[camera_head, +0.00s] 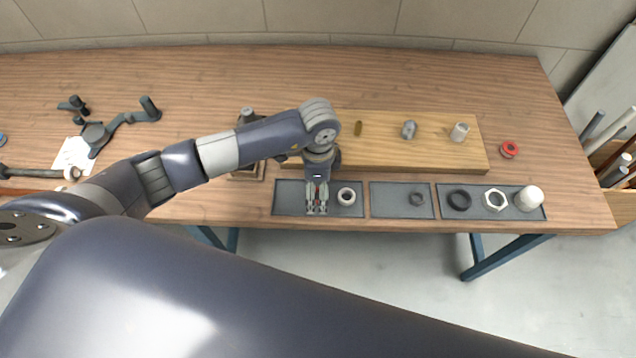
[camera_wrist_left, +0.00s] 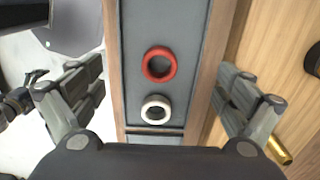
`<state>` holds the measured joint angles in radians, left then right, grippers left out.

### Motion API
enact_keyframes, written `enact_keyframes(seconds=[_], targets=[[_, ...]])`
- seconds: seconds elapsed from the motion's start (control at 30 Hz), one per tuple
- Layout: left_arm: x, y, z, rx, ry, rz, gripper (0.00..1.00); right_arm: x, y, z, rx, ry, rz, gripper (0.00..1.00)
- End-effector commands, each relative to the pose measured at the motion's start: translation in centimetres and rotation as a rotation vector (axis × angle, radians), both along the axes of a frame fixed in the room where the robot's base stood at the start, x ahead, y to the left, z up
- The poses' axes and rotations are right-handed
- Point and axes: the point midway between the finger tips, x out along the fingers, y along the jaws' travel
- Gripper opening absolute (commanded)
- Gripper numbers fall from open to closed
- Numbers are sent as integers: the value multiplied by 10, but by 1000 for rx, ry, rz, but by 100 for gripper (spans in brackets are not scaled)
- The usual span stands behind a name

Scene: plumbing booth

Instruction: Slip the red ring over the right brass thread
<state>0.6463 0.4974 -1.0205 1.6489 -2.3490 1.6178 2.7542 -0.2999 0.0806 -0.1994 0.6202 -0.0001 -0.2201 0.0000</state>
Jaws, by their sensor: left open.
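My left gripper (camera_head: 317,205) points down over the left grey mat (camera_head: 288,198), open and empty. In the left wrist view its fingers (camera_wrist_left: 160,72) stand apart on either side of the red ring (camera_wrist_left: 160,63), which lies flat on the mat. In the head view the gripper mostly hides this ring. A brass thread (camera_head: 358,128) stands on the wooden board (camera_head: 385,155), behind and to the right of the gripper. It also shows at the lower right of the left wrist view (camera_wrist_left: 278,145). My arm covers the board's left part, so I cannot see whether another brass thread stands there.
A white ring (camera_head: 346,196) lies just right of the gripper. A grey fitting (camera_head: 409,130) and a white fitting (camera_head: 460,132) stand on the board. Other mats hold nuts, a black ring (camera_head: 459,200) and a white cap (camera_head: 529,198). A red roll (camera_head: 509,150) lies right of the board.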

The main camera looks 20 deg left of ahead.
Motion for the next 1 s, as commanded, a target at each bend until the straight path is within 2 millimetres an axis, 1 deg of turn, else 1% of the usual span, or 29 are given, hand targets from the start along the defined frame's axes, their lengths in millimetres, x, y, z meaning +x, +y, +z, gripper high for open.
enact_keyframes(seconds=[0.03,0.5,0.67,0.97,1.0], targets=[[0,0,-8,0,1,0,94,0,0,-7,0,0,0,94],[0,-1,-45,-2,-1,-1,94,0,0,-39,0,0,0,94],[0,-1,-50,-2,-1,-1,94,0,0,-43,0,0,1,94],[0,-1,-50,-2,-1,-1,94,0,0,-43,0,0,1,94],[0,-1,-50,-2,-1,-1,90,0,0,-43,0,0,1,94]])
